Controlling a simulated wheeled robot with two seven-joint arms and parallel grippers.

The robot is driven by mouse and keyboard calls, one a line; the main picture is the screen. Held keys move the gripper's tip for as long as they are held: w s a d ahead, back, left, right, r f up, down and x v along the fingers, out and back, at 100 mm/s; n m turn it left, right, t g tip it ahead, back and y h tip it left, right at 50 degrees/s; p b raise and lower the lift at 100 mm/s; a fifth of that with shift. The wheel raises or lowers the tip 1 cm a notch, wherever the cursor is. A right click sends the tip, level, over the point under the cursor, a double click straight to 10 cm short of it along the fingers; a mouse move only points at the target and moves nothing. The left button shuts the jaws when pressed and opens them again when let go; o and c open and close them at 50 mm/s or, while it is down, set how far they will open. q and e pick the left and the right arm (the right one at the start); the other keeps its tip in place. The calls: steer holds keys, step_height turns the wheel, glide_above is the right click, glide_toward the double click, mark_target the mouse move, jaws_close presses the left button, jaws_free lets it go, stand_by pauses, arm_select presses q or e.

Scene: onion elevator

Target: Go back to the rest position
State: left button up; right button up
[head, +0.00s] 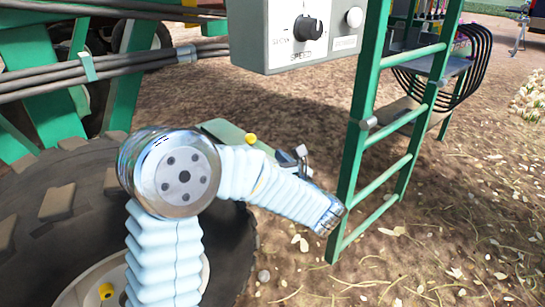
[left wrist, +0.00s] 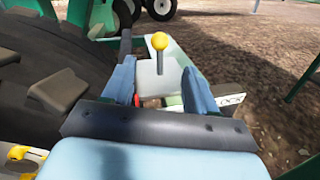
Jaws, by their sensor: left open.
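My left arm rises from the bottom of the head view, bends at a metal joint and reaches right. My left gripper (left wrist: 158,68) shows in the left wrist view with two blue-grey fingers spread apart, nothing held between them. In the head view the arm partly hides it. A yellow knob (left wrist: 159,41) on a lever stands just beyond the fingertips, in line with the gap. The yellow knob also shows in the head view (head: 251,138), above a green panel (head: 222,130). Whether the fingers touch the panel cannot be told. My right gripper is not in view.
A grey control box (head: 300,60) with a black speed dial (head: 308,28) hangs above the forearm. A green ladder (head: 360,130) stands close right of the wrist. A large tyre (head: 60,200) lies left, behind the arm. Bare soil (head: 450,200) is open at right.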

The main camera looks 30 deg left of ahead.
arm_select(q)
steer(key=s+f+n+g+h, duration=0.1)
steer(key=s+f+g+h, duration=0.15)
steer(key=f, duration=0.65)
steer(key=s+f+n+g+h, duration=0.1)
steer(key=s+f+g+h, duration=0.15)
steer(key=f, duration=0.75)
steer(key=s+d+f+n+g+h+p, duration=0.1)
steer(key=s+d+f+n+g+h, duration=0.1)
steer(key=s+d+f+n+h, duration=0.5)
steer(key=s+d+f+n+g+h+p, duration=0.2)
steer(key=s+d+f+n+h, duration=0.5)
steer(key=f+n, duration=0.8)
steer(key=s+d+n, duration=0.3)
steer(key=n, duration=0.2)
steer(key=shift+s+f, duration=0.2)
steer(key=shift+f, duration=0.15)
